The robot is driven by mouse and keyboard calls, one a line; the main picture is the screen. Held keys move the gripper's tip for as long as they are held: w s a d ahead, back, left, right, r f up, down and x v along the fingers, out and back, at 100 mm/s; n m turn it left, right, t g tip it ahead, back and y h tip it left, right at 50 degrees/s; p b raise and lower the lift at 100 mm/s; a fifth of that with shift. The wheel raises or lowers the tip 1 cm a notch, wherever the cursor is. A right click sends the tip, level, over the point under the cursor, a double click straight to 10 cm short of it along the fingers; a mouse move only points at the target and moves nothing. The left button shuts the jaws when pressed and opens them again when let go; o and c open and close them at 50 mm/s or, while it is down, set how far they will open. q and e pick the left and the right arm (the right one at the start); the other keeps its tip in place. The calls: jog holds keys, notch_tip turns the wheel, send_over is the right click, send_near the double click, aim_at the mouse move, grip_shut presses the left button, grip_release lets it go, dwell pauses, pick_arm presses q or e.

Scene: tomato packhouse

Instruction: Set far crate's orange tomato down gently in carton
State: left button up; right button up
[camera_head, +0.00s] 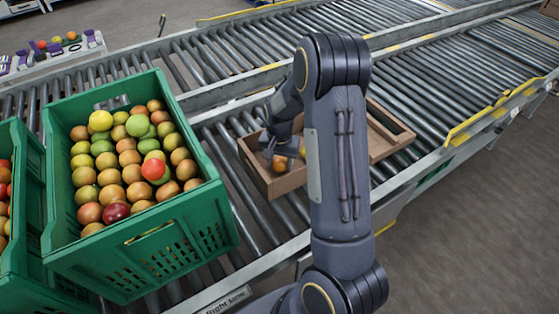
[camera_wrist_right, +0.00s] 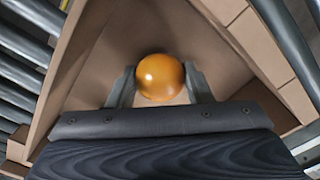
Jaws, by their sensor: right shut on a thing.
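An orange tomato (camera_wrist_right: 160,77) sits between the two fingers of my right gripper (camera_wrist_right: 160,88) in the right wrist view. The fingers are shut on it. The brown carton (camera_head: 290,182) stands on the rollers, and the gripper is inside its walls. In the head view the tomato (camera_head: 280,162) shows low in the carton beside my right gripper (camera_head: 282,155); my arm hides much of the carton. The carton wall (camera_wrist_right: 85,45) surrounds the tomato in the wrist view. I cannot tell whether the tomato touches the carton floor. My left gripper is not in view.
A green crate (camera_head: 130,245) full of orange, green and red tomatoes stands left of the carton. Another green crate (camera_head: 25,262) is at the left edge. Roller conveyors (camera_head: 425,80) run behind and to the right, largely clear. Several fruits lie on a bench (camera_head: 50,62) at the far left.

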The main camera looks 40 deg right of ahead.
jog(key=shift+f+b, duration=0.4)
jog(key=shift+f, duration=0.2)
dwell(0.6)
jog(key=o, duration=0.8)
jog(key=c, duration=0.3)
jog(key=shift+r, duration=0.2)
notch_tip(320, 180, up, 7)
jog(key=p, duration=0.6)
jog(key=shift+f, duration=0.1)
